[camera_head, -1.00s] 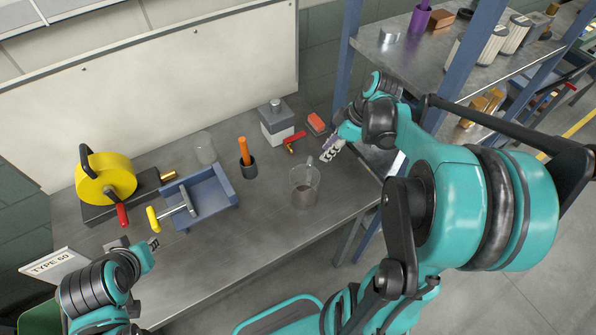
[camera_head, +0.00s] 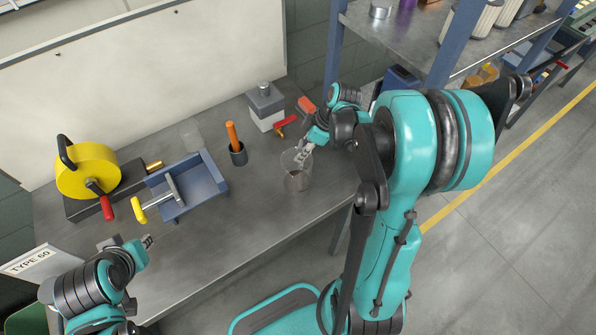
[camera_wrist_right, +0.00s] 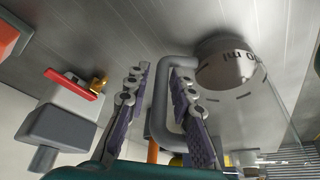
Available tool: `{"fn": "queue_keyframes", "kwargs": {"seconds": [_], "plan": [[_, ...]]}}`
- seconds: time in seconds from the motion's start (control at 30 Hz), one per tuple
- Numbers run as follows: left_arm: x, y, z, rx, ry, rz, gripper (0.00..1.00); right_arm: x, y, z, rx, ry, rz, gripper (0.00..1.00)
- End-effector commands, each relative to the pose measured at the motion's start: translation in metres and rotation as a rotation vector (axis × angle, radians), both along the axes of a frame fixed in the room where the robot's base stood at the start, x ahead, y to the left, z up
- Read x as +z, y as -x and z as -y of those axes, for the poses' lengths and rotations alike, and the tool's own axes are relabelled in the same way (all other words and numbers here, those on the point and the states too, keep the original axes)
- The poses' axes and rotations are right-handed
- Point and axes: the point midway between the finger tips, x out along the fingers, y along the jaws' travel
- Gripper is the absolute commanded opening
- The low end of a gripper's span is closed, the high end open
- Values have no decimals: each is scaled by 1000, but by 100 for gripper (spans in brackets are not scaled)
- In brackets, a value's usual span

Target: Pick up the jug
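The jug (camera_head: 296,181) is a clear, see-through vessel with a grey lower part, upright near the right front of the bench. In the right wrist view its grey handle (camera_wrist_right: 160,112) lies between my right gripper's fingers, closer to the right-hand finger. The jug's marked base (camera_wrist_right: 228,66) shows beside it. My right gripper (camera_head: 302,152) is at the jug's handle side, open, with a gap between the left-hand finger and the handle. My left gripper (camera_head: 148,241) is over the bench's front left edge, away from the jug; its finger gap is too small to judge.
A blue-framed shelf (camera_head: 420,35) stands right. The bench front is mostly clear.

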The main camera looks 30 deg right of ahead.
Motion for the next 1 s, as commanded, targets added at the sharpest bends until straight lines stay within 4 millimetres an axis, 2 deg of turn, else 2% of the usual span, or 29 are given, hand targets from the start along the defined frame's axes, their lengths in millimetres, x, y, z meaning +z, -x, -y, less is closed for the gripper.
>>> {"fn": "queue_keyframes", "kwargs": {"seconds": [0.17,0.27,0.73,0.87,1.0], "plan": [[1,0,0,0,0,0,19,0,0,0,0,0,0,23],[1,0,0,0,0,0,19,0,0,0,0,0,0,0],[3,0,0,0,0,0,19,5,0,0,0,0,0,0],[9,0,0,0,0,0,19,19,0,0,0,0,0,0],[20,0,0,0,0,0,19,46,1,0,0,-1,-1,0]]}}
